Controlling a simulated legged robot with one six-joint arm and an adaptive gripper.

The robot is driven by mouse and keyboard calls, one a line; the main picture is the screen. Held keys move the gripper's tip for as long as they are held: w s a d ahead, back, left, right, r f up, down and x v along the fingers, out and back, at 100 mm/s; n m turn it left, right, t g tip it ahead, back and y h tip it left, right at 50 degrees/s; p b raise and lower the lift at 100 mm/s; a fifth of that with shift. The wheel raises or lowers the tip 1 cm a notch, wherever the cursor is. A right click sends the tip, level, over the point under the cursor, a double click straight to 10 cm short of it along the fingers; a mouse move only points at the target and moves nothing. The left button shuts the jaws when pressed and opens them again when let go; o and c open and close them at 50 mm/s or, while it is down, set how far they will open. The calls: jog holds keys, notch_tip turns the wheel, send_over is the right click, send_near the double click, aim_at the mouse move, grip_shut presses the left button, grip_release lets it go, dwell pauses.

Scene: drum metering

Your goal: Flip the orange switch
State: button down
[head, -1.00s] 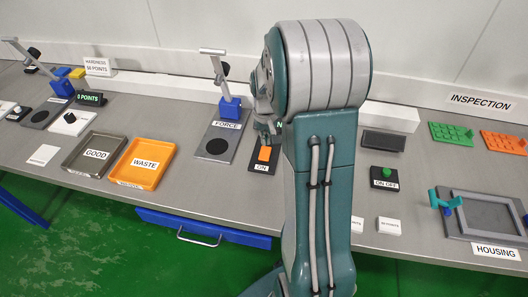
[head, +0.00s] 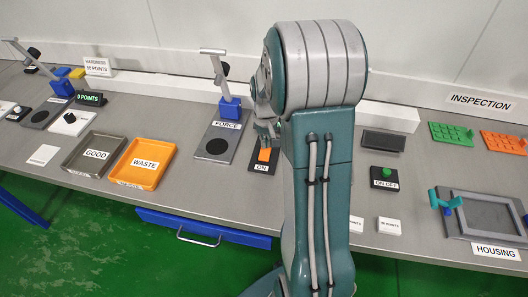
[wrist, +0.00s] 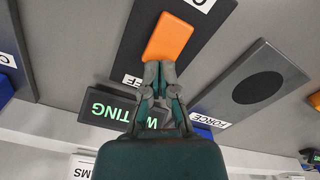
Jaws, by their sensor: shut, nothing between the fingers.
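The orange switch (head: 264,155) sits on a dark plate (head: 258,168) with an "ON" label at its front end. In the wrist view the orange switch (wrist: 169,38) is at the top centre, with part of an "OFF" label beside the fingers. My gripper (wrist: 159,66) is shut and empty, its fingertips right at the near edge of the switch; I cannot tell whether they touch it. In the head view my gripper (head: 266,134) shows partly beside my arm, just behind the switch.
A force device (head: 217,146) stands left of the switch plate. A display reading "WAITING" (wrist: 118,107) lies close to the fingers. The orange waste tray (head: 143,163) and the good tray (head: 95,153) are further left.

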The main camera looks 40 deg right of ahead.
jog(key=shift+f, duration=0.65)
dwell(0.3)
jog(key=shift+r, duration=3.55)
jog(key=s+a+r+n+t, duration=0.1)
jog(key=s+a+r+t, duration=0.1)
jog(key=s+a+r, duration=0.4)
jog(key=s+a+r+n+t, duration=0.2)
jog(key=s+a+r, duration=0.5)
jog(key=s+a, duration=0.4)
jog(key=a+t, duration=0.1)
jog(key=a, duration=0.2)
jog(key=shift+s+a+n+t, duration=0.25)
jog(key=shift+n+t, duration=0.05)
jog(key=c, duration=1.3)
grip_release()
jog(key=shift+c, duration=0.2)
